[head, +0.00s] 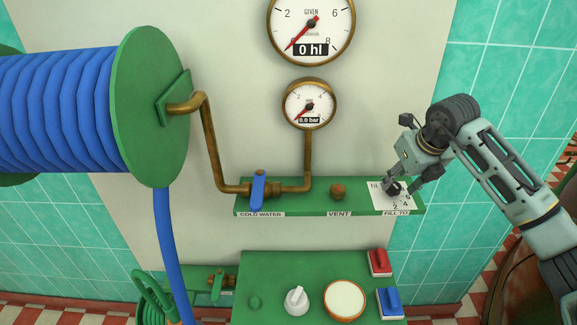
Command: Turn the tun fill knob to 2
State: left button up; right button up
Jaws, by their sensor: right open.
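The fill knob (393,189) is a small dark knob on a white dial plate (379,203) at the right end of the green shelf, above the label FILL TO. The figures 2 and 4 show at the plate's lower edge. My right gripper (401,186) reaches in from the right and is open at the knob. Its fingers cover part of the knob and dial, so I cannot tell where the knob points or whether the fingers touch it. My left gripper is not in view.
The green shelf (311,201) also carries a brown vent knob (338,191) and a blue cold water lever (258,190). A gauge (309,104) reads 0.0 bar; the upper gauge (311,27) reads 0 hl. A blue hose reel (150,105) fills the upper left.

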jog(key=b+v, duration=0.1)
jog(key=v, duration=0.4)
jog(key=s+a+f+n+y, duration=0.15)
jog(key=a+y, duration=0.55)
jog(key=a, duration=1.1)
jog(key=s+a+r+m+t+y, duration=0.1)
jog(key=s+a+r+t+y, duration=0.1)
jog(key=s+a+r+y, duration=0.2)
jog(key=shift+s+a+r+t+y, duration=0.15)
jog(key=shift+a+r+t+y, duration=0.25)
jog(key=shift+a+r+y, duration=2.45)
jog(key=shift+a+f+m+h, duration=0.25)
jog(key=shift+a+f+h, duration=0.55)
jog(key=shift+f, duration=0.2)
